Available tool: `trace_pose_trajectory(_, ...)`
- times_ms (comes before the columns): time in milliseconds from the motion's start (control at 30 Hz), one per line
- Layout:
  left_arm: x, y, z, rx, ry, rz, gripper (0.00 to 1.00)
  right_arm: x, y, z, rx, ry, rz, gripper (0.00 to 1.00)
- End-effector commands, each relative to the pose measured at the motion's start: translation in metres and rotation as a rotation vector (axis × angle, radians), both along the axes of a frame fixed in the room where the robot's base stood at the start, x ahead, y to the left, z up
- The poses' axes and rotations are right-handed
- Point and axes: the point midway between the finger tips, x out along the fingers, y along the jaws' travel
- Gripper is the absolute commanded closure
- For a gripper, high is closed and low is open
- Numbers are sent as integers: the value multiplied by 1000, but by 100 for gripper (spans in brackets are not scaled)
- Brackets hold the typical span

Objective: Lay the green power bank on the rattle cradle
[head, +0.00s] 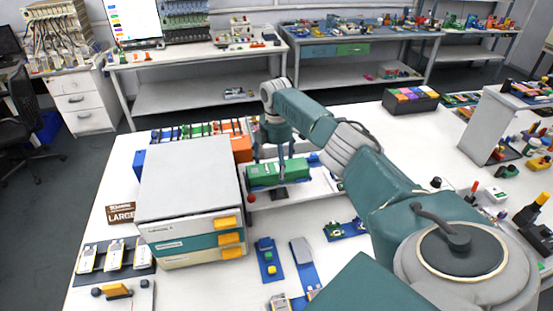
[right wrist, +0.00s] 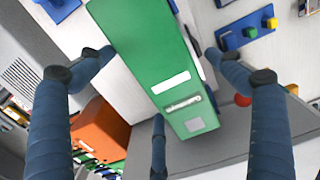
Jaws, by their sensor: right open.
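The green power bank (head: 277,173) is a long green block lying beside the drawer cabinet, over a white board (head: 318,184) with a red knob (head: 252,198). I take this board to be the rattle cradle, but the power bank covers much of it. I cannot tell how it rests there. My right gripper (head: 276,157) is open above the power bank, its fingers pointing down around it. In the right wrist view, the power bank (right wrist: 160,70) with white labels runs between the spread blue fingers, with gaps on both sides. My left gripper is not in view.
A drawer cabinet (head: 190,180) with yellow handles stands close on the left. An orange bin (head: 241,148) is just behind. Blue trays with small parts (head: 268,259) lie in front. A black box of coloured blocks (head: 410,100) stands at the back right.

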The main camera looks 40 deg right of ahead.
Motion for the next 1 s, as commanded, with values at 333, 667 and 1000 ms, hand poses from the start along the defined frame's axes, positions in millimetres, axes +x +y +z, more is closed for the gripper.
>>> trace_pose_trajectory(333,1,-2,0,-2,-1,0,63,2,0,72,-1,-6,0,9)
trace_pose_trajectory(667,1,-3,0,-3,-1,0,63,1,0,112,-1,-3,0,9)
trace_pose_trajectory(1000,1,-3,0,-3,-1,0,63,1,0,114,0,-2,0,9)
